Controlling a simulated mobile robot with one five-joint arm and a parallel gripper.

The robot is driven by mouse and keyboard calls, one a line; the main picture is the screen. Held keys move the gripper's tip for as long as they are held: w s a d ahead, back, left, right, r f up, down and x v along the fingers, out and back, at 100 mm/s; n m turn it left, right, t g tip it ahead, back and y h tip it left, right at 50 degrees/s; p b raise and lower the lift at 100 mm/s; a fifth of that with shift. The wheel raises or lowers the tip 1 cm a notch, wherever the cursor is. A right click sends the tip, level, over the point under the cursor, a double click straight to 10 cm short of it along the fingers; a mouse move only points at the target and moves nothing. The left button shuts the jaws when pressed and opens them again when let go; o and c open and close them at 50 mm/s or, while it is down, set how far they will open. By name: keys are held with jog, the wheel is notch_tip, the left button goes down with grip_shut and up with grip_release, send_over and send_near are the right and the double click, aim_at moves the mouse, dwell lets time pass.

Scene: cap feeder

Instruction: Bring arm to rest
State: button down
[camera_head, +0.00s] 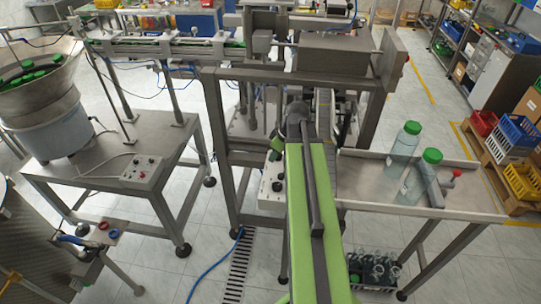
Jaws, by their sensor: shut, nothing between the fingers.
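My arm's green upper link runs from the bottom edge up to a dark joint near the middle of the picture. Beyond it, the end of the arm bends down and to the left. My gripper (276,157) shows small there, shut and empty, in front of the machine frame (225,160). The fingertips are too small to make out clearly. A white box (272,195) with dark round parts shows just below the gripper; I cannot tell whether they touch.
A steel side table (360,190) at right carries two clear bottles with green caps (405,141) (422,180). A crate of bottles (375,270) is on the floor beneath. At left stand a cap bowl (38,85) and a control box (141,171). Open floor lies left of my arm.

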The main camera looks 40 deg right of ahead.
jog(key=shift+p+v, duration=0.35)
jog(key=shift+v, duration=0.7)
jog(key=shift+d, duration=0.1)
